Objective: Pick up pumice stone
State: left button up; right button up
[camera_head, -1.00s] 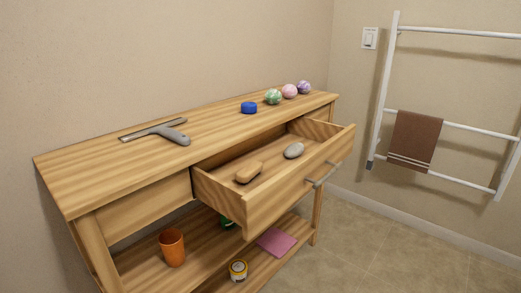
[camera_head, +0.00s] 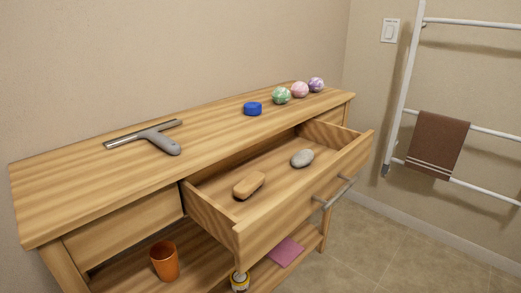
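A grey, rounded stone (camera_head: 302,158), which looks like the pumice stone, lies in the open drawer (camera_head: 290,213) of a wooden console table. It rests toward the drawer's right side, apart from the walls. A tan, oblong block with rounded ends (camera_head: 249,184), perhaps a brush or soap, lies in the same drawer to its left and nearer. Neither of my grippers shows in the head view.
An orange cup (camera_head: 165,261), a yellow-white tin (camera_head: 240,281) and a pink cloth (camera_head: 286,252) sit below. A towel rack (camera_head: 401,100) stands right; floor is clear there.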

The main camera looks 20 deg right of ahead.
aim_at(303, 158)
jog(key=i+l+u, duration=0.1)
jog(key=l+u, duration=0.15)
jog(key=i+l+u, duration=0.1)
jog(key=l+u, duration=0.15)
jog(key=l, duration=0.15)
jog(key=l+u, duration=0.6)
jog(key=l, duration=0.9)
jog(key=l+u, duration=0.1)
jog(key=l, duration=1.05)
